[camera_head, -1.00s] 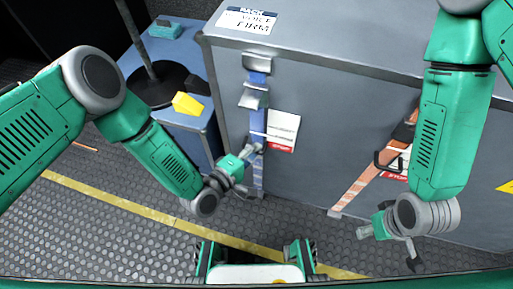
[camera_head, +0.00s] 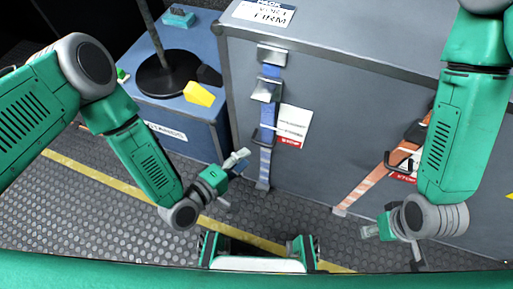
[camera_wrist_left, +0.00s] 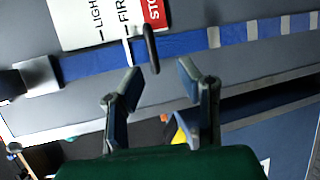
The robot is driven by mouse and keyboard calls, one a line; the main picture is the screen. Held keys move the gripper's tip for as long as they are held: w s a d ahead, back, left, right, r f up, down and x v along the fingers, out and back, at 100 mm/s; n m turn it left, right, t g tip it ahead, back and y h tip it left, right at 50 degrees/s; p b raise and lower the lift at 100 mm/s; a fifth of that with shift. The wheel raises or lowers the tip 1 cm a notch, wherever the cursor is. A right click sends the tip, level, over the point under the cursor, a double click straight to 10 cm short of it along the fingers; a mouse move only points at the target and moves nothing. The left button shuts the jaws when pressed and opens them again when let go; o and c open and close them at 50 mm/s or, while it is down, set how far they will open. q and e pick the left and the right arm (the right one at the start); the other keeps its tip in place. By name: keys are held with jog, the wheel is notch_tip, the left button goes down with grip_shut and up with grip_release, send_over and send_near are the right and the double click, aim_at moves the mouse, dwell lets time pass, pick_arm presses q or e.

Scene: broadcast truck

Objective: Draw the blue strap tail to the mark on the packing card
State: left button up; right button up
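The blue strap (camera_head: 267,119) hangs down the front of the grey case, through a metal buckle (camera_head: 266,89); its lower part has white stripes. A dark pull loop (camera_head: 265,136) sits on it. The white packing card (camera_head: 296,121) with a red STOP band is right beside the strap. In the left wrist view the card (camera_wrist_left: 90,22) reads LIGHT and FIRM, and a white line crosses the strap (camera_wrist_left: 180,44) near FIRM. My left gripper (camera_wrist_left: 158,86) is open and empty, apart from the strap, its fingertips near the loop (camera_wrist_left: 152,49). My right gripper (camera_head: 368,231) hangs low before the case; its opening is unclear.
The grey case (camera_head: 340,110) also carries an orange strap (camera_head: 365,185) on the right, partly behind my right arm. A blue box (camera_head: 185,125) stands left, bearing a black stand base (camera_head: 165,75) and a yellow piece (camera_head: 199,94). The floor in front is clear.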

pick_arm(q)
jog(key=v, duration=0.4)
jog(key=shift+s+a, duration=0.25)
jog(key=s+a+m+g+y, duration=0.5)
jog(key=s+a+m+g, duration=0.15)
jog(key=a, duration=0.35)
jog(key=s+a+m+g+y, duration=0.5)
jog(key=s+a, duration=0.3)
jog(key=a, duration=0.2)
notch_tip(320, 180, up, 13)
jog(key=p, duration=1.3)
jog(key=shift+p, duration=0.35)
jog(key=shift+w, duration=0.1)
